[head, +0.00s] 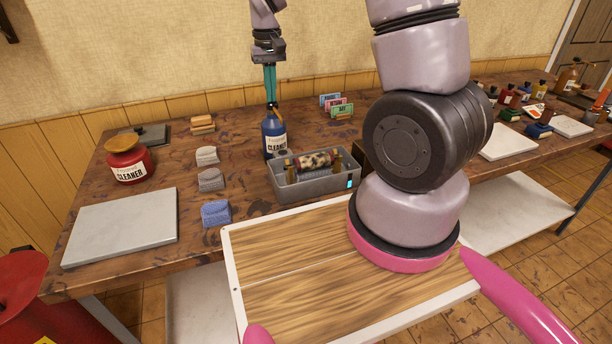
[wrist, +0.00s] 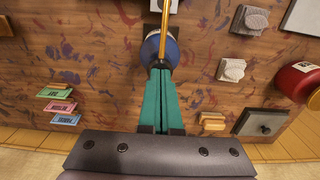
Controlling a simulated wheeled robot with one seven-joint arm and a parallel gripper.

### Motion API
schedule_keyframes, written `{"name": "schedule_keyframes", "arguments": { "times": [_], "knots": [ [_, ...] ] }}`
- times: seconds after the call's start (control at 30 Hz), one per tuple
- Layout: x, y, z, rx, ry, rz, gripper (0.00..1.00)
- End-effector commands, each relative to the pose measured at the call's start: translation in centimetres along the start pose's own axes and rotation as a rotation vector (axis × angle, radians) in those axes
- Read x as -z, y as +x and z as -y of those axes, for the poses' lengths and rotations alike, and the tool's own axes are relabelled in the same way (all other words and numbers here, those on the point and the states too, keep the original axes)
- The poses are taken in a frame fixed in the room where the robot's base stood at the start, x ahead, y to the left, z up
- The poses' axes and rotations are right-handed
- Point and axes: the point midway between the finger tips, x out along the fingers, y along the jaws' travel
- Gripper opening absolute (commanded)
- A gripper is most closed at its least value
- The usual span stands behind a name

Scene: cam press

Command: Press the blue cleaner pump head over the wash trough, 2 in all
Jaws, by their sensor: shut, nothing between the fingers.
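The blue cleaner bottle (head: 275,138) stands upright on the table, just behind the grey wash trough (head: 318,190). In the wrist view the blue bottle (wrist: 151,50) lies under my fingertips, with its gold pump spout (wrist: 164,32) pointing away toward the top edge. My gripper (head: 271,101) comes down from above with teal fingers shut and empty. Its tips (wrist: 160,70) are at the pump head, which they largely hide; I cannot tell whether they touch it. A patterned roller (head: 318,160) lies across the trough.
A red cleaner bottle (head: 127,160) stands at the left, behind a pale slab (head: 122,227). Grey and blue sponges (head: 216,213) lie left of the trough. Colored cards (head: 340,108) stand behind it at the right. Bare table lies between the sponges and the blue bottle.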

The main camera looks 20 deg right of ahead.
Motion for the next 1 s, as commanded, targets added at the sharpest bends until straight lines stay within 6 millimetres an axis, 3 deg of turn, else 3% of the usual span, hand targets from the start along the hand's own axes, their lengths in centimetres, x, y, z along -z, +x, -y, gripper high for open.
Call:
{"name": "schedule_keyframes", "arguments": {
  "times": [0.27,0.73,1.0],
  "knots": [
    [-0.1,-0.1,0.0,0.000,0.000,0.002,0.00],
    [0.0,-2.7,0.0,0.000,0.000,0.000,0.00],
    [-0.1,-3.0,0.0,0.000,0.000,0.001,0.00]
  ]
}}
